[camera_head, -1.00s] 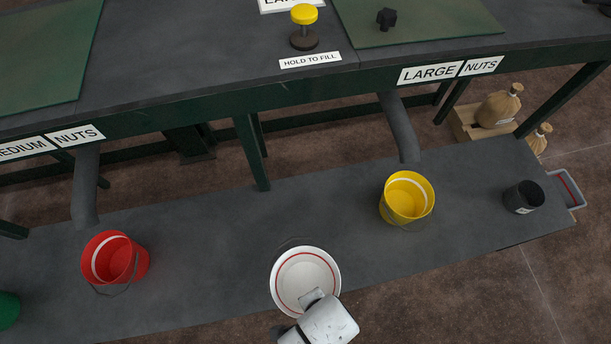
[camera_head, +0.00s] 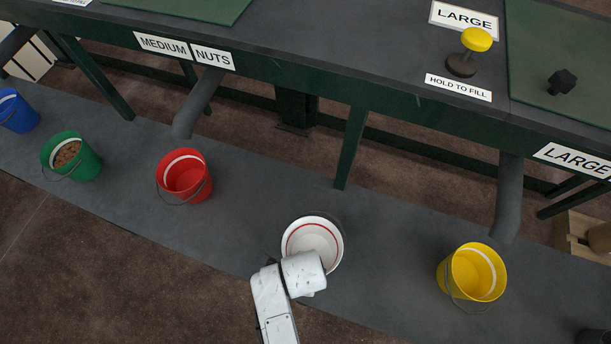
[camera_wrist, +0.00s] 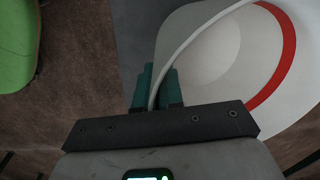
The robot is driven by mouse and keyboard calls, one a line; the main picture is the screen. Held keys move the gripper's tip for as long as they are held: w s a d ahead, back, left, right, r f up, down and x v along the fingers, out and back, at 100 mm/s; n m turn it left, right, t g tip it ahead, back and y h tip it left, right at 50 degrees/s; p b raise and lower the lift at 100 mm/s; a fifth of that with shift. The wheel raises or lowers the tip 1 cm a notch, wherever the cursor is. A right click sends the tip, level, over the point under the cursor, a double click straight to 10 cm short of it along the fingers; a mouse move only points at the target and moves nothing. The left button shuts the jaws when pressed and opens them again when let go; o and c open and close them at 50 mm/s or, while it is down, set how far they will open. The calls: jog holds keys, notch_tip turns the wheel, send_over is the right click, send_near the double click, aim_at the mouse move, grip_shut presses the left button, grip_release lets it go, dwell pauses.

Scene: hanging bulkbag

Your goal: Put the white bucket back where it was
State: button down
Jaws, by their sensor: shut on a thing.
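The white bucket (camera_head: 330,262) has a red ring inside and looks empty. It shows over the dark lower shelf (camera_head: 240,225), between the red bucket (camera_head: 187,180) and the yellow bucket (camera_head: 473,272). I cannot tell whether it touches the shelf. My gripper (camera_head: 306,258) is at its near left side and covers part of the rim. In the wrist view, the teal fingers of my gripper (camera_wrist: 158,88) are shut on the white bucket's rim (camera_wrist: 185,45). The red ring shows to the right of them.
A green bucket (camera_head: 80,165) with brown contents and a blue bucket (camera_head: 17,112) stand farther left. Grey chutes hang over the shelf near the red (camera_head: 197,105) and yellow (camera_head: 509,195) buckets. The shelf between red and white buckets looks clear.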

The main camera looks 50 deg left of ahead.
jog(key=shift+w+a+f, duration=0.2)
jog(key=shift+a+f, duration=0.15)
jog(key=shift+f, duration=0.15)
jog(key=shift+w+a+f+b, duration=0.15)
jog(key=shift+f+b, duration=0.3)
jog(key=shift+f, duration=1.2)
jog(key=shift+f, duration=0.15)
jog(key=c, duration=1.3)
grip_release()
jog(key=shift+o, duration=0.2)
jog(key=r, duration=0.4)
jog(key=r+p, duration=0.1)
jog(key=r, duration=0.3)
jog(key=s+d+r+p, duration=0.1)
jog(key=r, duration=0.3)
jog(key=shift+r, duration=0.15)
